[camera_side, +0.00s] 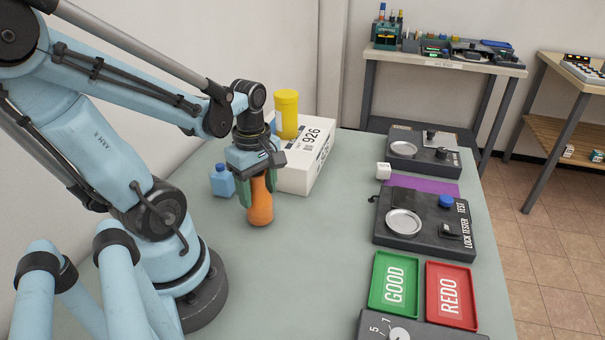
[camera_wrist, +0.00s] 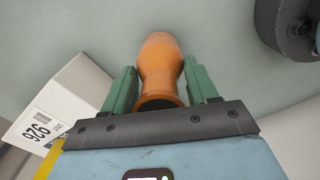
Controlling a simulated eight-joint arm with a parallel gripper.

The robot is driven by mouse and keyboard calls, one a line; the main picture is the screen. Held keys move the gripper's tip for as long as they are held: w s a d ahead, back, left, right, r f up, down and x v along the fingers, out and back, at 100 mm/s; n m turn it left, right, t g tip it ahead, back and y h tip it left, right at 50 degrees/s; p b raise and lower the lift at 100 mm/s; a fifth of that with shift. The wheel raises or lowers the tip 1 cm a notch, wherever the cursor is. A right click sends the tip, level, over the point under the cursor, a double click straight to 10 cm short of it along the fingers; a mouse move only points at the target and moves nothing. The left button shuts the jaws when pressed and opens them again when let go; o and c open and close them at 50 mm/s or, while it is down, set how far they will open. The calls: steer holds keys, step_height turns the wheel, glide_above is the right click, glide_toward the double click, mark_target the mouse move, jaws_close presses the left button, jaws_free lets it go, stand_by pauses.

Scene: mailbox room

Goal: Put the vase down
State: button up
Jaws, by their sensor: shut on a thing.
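The vase (camera_side: 260,207) is orange with a narrower neck and a rounded lower body. It is upright, at the table in front of the white box; I cannot tell for sure whether its base touches the surface. My gripper (camera_side: 257,190) points down and is shut on the upper part of the vase. In the wrist view the vase (camera_wrist: 160,65) sits between the two green fingers of my gripper (camera_wrist: 161,90), its dark opening toward the palm. The fingers hide part of its sides in the side view.
A white box (camera_side: 305,165) marked 926 stands just behind the vase, with a yellow container (camera_side: 287,113) on it. A blue bottle (camera_side: 222,181) stands close at left. Green (camera_side: 396,285) and red (camera_side: 452,295) trays and dark testers (camera_side: 427,222) line the right. The table's middle is clear.

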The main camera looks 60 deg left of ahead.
steer(key=shift+f, duration=0.25)
steer(key=o, duration=1.2)
step_height(320, 180, up, 12)
steer(key=shift+f, duration=0.1)
steer(key=shift+w+d, duration=0.1)
steer(key=w+d+f+m+t, duration=0.3)
steer(key=w+d+m+t, duration=0.4)
steer(key=m, duration=1.4)
steer(key=shift+w+d+f+m, duration=0.3)
steer(key=shift+w+d, duration=1.05)
steer(key=shift+d, duration=0.4)
